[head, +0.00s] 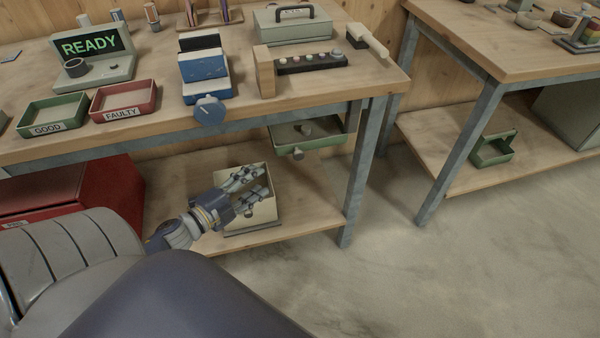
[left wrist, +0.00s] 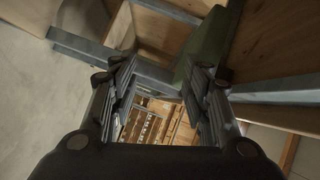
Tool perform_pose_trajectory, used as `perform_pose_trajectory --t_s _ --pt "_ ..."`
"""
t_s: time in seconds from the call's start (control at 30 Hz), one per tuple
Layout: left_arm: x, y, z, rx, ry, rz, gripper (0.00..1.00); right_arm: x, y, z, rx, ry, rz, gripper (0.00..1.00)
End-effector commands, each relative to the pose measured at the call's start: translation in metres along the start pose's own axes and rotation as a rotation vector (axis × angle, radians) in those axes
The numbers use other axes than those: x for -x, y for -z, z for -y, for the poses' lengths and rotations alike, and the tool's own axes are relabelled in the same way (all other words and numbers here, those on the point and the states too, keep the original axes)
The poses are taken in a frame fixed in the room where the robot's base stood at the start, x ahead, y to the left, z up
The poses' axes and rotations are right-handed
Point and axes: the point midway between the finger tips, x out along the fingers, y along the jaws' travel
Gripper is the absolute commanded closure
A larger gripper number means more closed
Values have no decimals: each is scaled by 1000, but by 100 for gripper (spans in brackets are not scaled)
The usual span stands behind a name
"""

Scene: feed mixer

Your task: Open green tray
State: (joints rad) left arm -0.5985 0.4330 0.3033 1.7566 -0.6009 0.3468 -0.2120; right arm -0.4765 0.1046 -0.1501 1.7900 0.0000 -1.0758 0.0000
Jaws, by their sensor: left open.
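A green tray (head: 308,132) hangs under the right end of the workbench top, with a round knob (head: 297,154) at its front. I cannot tell exactly how far it is slid out. My left gripper (head: 263,182) is below and to the left of this tray, in front of a cream bin on the lower shelf. My right gripper is not in view.
The cream bin (head: 258,213) stands on the lower shelf behind the gripper. The bench leg (head: 360,175) rises to the right. A green GOOD tray (head: 50,115) and red FAULTY tray (head: 122,100) sit on top. A blue vise (head: 206,78) overhangs the edge. Floor at right is clear.

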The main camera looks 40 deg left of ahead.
Motion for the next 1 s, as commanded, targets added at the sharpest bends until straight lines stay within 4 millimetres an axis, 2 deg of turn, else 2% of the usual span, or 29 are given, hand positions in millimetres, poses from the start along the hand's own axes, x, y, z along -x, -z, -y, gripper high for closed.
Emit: perform_pose_trajectory --t_s 0.03,0.2,0.43,0.8,1.0 --pt "-3 8 2 -72 28 -54 56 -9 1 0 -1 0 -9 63" --pt "-2 41 32 -235 89 -172 56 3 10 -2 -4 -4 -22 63" --pt "-8 58 46 -297 112 -216 56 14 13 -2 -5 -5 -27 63" --pt "-68 71 52 -293 114 -215 56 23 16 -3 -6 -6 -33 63" --pt "-93 77 53 -290 112 -213 56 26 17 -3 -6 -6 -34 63"
